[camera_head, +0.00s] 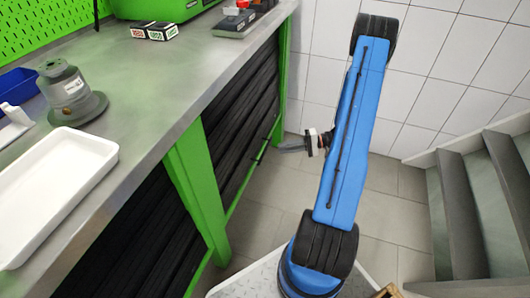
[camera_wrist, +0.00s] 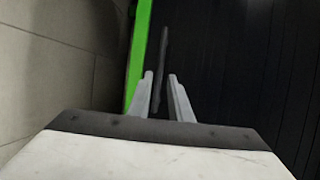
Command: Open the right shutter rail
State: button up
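The right shutter (camera_head: 243,125) is a black slatted panel under the bench, between green posts, and it looks closed. A thin dark handle bar (camera_head: 262,152) sits near its lower edge. My gripper (camera_head: 281,148) is at the right of this handle, pointing towards the shutter. In the wrist view my gripper (camera_wrist: 161,78) has its two grey fingers apart. The handle bar (camera_wrist: 163,50) shows ahead, lined up with the gap between the fingers. I cannot tell whether it touches either finger. The shutter's dark slats (camera_wrist: 245,70) fill the right of that view.
The left shutter (camera_head: 140,250) lies beyond a green bench leg (camera_head: 198,185). The steel worktop (camera_head: 180,80) carries a white tray (camera_head: 50,180), a grey pump part (camera_head: 70,92) and small boxes. Stairs (camera_head: 470,215) stand at the right. Tiled floor (camera_head: 265,215) is clear beside the bench.

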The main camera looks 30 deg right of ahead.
aim_at(265, 151)
jog(key=x, duration=0.9)
jog(key=shift+w+a, duration=0.1)
jog(key=shift+a, duration=0.15)
jog(key=shift+c, duration=0.3)
grip_shut()
